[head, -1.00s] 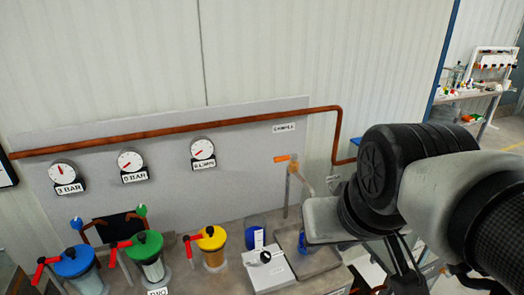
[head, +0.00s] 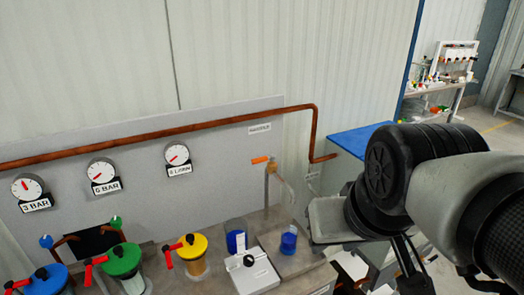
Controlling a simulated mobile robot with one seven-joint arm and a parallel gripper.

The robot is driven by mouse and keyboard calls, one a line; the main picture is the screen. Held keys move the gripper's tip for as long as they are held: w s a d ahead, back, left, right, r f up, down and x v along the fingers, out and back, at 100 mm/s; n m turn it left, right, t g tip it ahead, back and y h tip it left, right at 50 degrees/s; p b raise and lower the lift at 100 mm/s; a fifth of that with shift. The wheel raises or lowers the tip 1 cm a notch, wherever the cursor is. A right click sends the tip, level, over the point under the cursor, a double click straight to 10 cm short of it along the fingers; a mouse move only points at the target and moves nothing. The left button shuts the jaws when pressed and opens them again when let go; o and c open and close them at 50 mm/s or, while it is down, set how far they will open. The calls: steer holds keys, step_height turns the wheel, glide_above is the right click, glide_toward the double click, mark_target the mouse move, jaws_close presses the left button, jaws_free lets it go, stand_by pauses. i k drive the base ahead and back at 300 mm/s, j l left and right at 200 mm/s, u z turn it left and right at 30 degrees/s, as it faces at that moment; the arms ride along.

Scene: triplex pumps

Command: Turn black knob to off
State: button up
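The black knob (head: 248,261) sits on the sloped top of a white box (head: 255,280) on the bench, low in the middle of the head view. A small light mark shows on the knob, but its setting is too small to read. My arm comes in from the right. The dark parts at its end (head: 402,262) hang low, to the right of the box and well apart from the knob. My own wrist and the bottom picture edge hide much of the gripper, so its fingers cannot be made out clearly.
Blue, green and yellow lidded pumps with red handles (head: 195,252) stand left of the box. A blue cup (head: 288,243) is to its right, below an orange-handled tap (head: 262,160). Gauges (head: 178,154) and a copper pipe (head: 150,145) line the panel. A blue surface (head: 358,140) lies behind my arm.

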mark_target(248, 260)
steer(key=k+j+u, duration=0.2)
steer(key=u, duration=0.15)
steer(key=k+j+u, duration=0.4)
steer(key=i+l+z, duration=0.1)
steer(key=z, duration=0.45)
steer(key=i+l, duration=0.15)
steer(key=k, duration=0.45)
steer(key=i+j+z, duration=0.15)
steer(key=i+z, duration=0.15)
steer(key=i+j+z, duration=0.3)
steer(key=l, duration=0.1)
